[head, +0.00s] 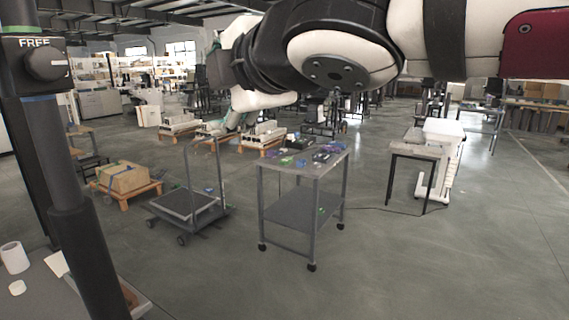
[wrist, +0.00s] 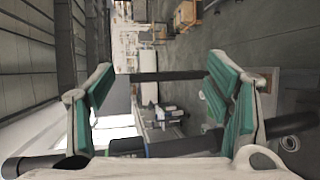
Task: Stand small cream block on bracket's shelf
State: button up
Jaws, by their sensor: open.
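I cannot pick out the small cream block or the bracket's shelf for certain in either view. A small cream piece (head: 17,287) lies on a grey surface at the lower left of the head view; it looks rounded. A white piece (head: 55,263) lies to its right, partly hidden behind a dark column. My gripper's green-padded fingers show in the wrist view (wrist: 162,92), spread wide apart with nothing held between them. In the head view my arm crosses the top, and the gripper end is mostly hidden behind it.
A dark upright column (head: 70,190) with a "FREE" knob stands at the left. A white roll (head: 14,257) stands near it. A grey wheeled cart (head: 300,180) carries several small coloured items. A flat trolley (head: 188,205) stands left of it. The floor at lower right is clear.

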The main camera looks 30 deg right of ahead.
jog(key=s+d+f+m+g+h, duration=0.35)
jog(key=d+f+m, duration=0.25)
jog(key=f+m, duration=0.25)
jog(key=s+f+m+g+y, duration=0.2)
jog(key=s+f+m+g, duration=0.4)
jog(key=s+f+m, duration=0.5)
notch_tip(320, 180, down, 4)
jog(key=shift+s+a+f+g, duration=0.1)
jog(key=shift+s+a+g, duration=0.2)
jog(key=shift+s, duration=0.55)
jog(key=shift+d, duration=0.1)
